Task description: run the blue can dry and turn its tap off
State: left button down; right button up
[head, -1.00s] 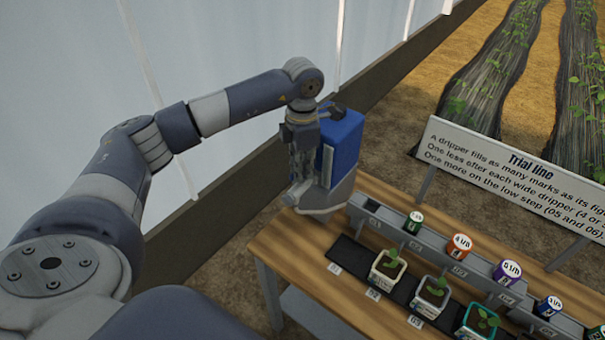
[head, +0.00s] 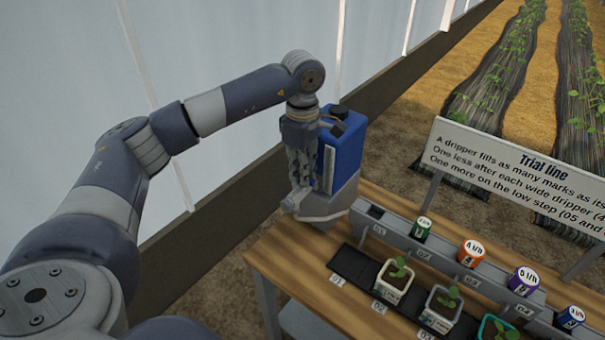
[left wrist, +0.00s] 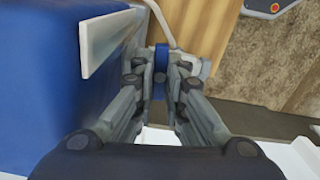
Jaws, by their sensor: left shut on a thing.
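The blue can (head: 346,150) stands on a grey stand at the far left end of the wooden bench, with a dark cap on top and a pale strip on its side. In the left wrist view the can (left wrist: 60,90) fills the left side. My left gripper (head: 298,190) points down beside the can's front face. In the left wrist view its fingers (left wrist: 165,65) are shut on a small blue part, which looks like the tap's handle. Most of the tap is hidden behind the fingers. The liquid level cannot be read. My right gripper is out of view.
A grey stepped rail (head: 403,240) with several coloured drippers runs along the bench (head: 290,262). Potted seedlings (head: 393,280) stand on a dark strip in front of it. A "Trial line" sign (head: 525,170) stands behind. The bench's left front is clear.

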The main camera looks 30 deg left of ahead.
pick_arm(q)
jog(key=shift+w+r+m, duration=0.1)
jog(key=shift+r+m, duration=0.05)
jog(key=shift+m, duration=0.35)
jog(key=c, duration=1.6)
grip_release()
jog(key=shift+c, duration=0.2)
notch_tip(320, 180, up, 12)
jog(key=shift+a, duration=0.1)
